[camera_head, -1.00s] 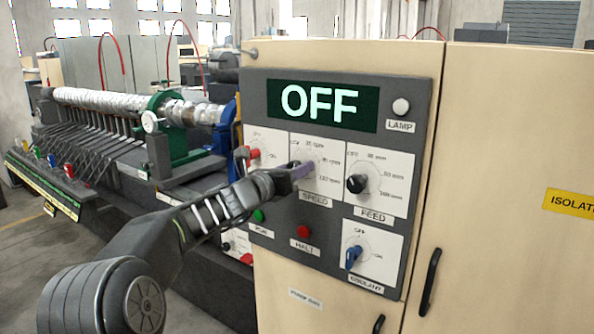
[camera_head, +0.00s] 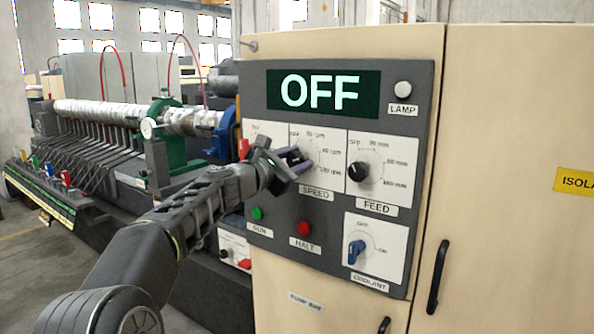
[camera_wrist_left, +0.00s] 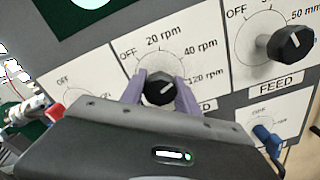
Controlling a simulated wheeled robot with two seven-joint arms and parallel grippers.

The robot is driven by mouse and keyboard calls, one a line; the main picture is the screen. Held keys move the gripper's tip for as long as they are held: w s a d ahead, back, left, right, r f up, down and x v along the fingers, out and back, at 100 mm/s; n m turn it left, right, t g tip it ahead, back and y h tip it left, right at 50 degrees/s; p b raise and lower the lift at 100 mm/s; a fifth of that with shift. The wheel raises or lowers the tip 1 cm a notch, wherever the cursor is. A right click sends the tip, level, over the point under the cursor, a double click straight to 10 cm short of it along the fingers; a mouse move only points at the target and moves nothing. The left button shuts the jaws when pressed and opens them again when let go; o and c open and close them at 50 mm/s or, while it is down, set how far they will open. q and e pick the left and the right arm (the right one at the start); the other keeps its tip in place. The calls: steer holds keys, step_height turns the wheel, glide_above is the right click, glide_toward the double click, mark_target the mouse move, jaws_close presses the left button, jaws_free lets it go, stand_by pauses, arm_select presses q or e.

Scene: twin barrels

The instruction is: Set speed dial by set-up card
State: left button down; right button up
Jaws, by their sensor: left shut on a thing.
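The speed dial (camera_wrist_left: 159,88) is a round black knob on a white plate. The wrist view shows the marks OFF, 20 rpm, 40 rpm and 120 rpm around it. My left gripper (camera_wrist_left: 160,92) has its two purple fingers on either side of the knob, shut on it. In the head view, the left gripper (camera_head: 293,162) sits at the speed plate (camera_head: 325,150) and hides most of the knob. I cannot tell surely which mark the knob points at. The display (camera_head: 322,91) reads OFF. I cannot make out a set-up card. My right gripper is not in view.
The black feed knob (camera_head: 359,171) is just right of the speed dial. The blue coolant knob (camera_head: 356,251), green run button (camera_head: 257,213) and red halt button (camera_head: 304,228) are below. A lamp (camera_head: 403,89) is at upper right. A machine with a shaft (camera_head: 100,110) stands left.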

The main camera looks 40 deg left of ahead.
mark_target(292, 161)
arm_select(q)
steer(key=m+b, duration=0.4)
steer(key=m, duration=0.2)
steer(key=shift+f, duration=0.2)
steer(key=shift+r+m+b, duration=0.1)
steer(key=shift+m+b, duration=1.2)
steer(key=shift+m, duration=0.9)
steer(key=c, duration=0.9)
jaws_free()
steer(key=shift+r, duration=0.1)
steer(key=shift+s, duration=0.6)
steer(key=s+b, duration=0.2)
steer(key=s, duration=0.4)
steer(key=shift+s+d, duration=0.1)
steer(key=shift+s, duration=0.2)
